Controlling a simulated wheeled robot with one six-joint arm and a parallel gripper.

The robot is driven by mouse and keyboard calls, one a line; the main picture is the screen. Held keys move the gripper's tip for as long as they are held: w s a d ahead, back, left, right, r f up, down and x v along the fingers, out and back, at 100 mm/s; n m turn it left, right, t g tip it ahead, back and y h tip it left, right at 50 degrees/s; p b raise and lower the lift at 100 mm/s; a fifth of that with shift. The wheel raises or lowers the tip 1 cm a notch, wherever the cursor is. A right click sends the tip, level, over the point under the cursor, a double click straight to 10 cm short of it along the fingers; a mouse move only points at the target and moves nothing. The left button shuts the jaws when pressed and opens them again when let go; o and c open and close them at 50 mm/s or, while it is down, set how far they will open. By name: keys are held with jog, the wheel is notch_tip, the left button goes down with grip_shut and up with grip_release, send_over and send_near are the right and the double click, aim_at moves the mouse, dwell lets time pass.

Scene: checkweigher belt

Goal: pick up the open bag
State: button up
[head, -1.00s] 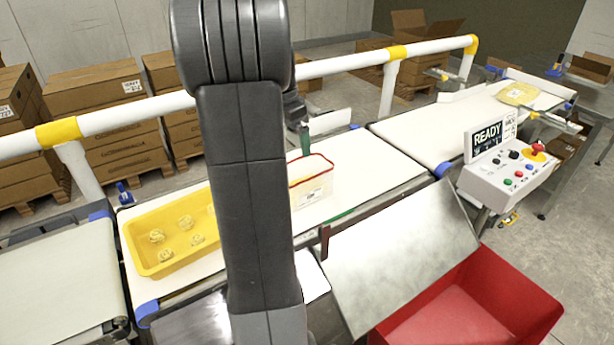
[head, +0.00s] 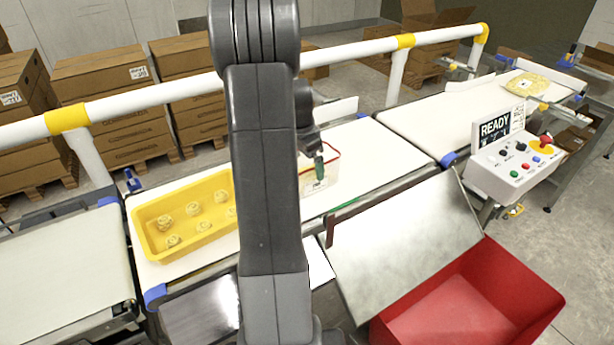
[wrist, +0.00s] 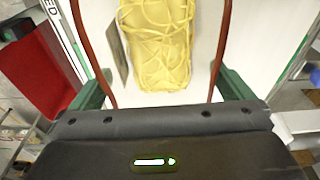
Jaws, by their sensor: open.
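The open bag (head: 331,162) stands upright on the pale belt in the head view, clear-sided with a red rim and a label, partly hidden behind my arm. The wrist view looks down into it: yellow noodle-like strands (wrist: 158,45) lie inside, between the two red edges of its mouth. My gripper (wrist: 162,86) is open, with one green finger on each side of the bag. In the head view a green fingertip (head: 319,169) shows in front of the bag's upper part. I cannot tell whether the fingers touch it.
A yellow tray (head: 150,240) with several noodle nests sits left of the bag. A steel chute (head: 405,240) and red bin (head: 500,310) are in front. A control box (head: 513,165) stands right. A white rail (head: 250,80) runs behind. Another yellow bag (head: 527,84) lies far right.

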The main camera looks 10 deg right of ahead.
jog(key=shift+f, duration=0.35)
jog(key=shift+c, duration=0.4)
jog(key=c, duration=1.1)
jog(key=shift+r, duration=0.1)
